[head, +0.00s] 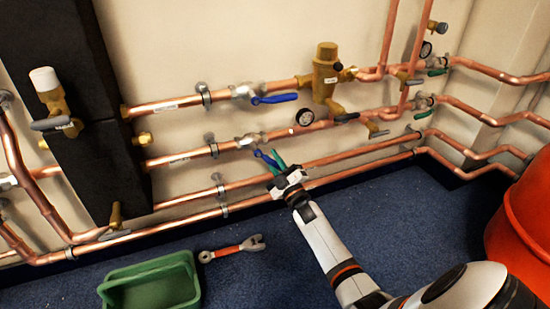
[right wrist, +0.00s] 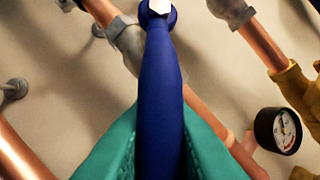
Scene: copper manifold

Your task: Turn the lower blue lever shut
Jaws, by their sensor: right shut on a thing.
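The lower blue lever (head: 265,158) sits on the valve (head: 248,140) of the second copper pipe from the top. In the head view it points down and to the right, at an angle across its pipe. My right gripper (head: 277,163) has green fingers and reaches the lever from below. In the right wrist view the blue lever (right wrist: 160,95) runs up the middle between the two green fingers, which are shut on it. The fingers hide part of the lever's free end. My left gripper is not in view.
An upper blue lever (head: 274,98) lies along the pipe above. A gauge (head: 305,117) and brass fittings (head: 326,75) stand to the right. A green bin (head: 150,283), a red-handled wrench (head: 232,249) and a red bucket (head: 521,225) are on the blue floor.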

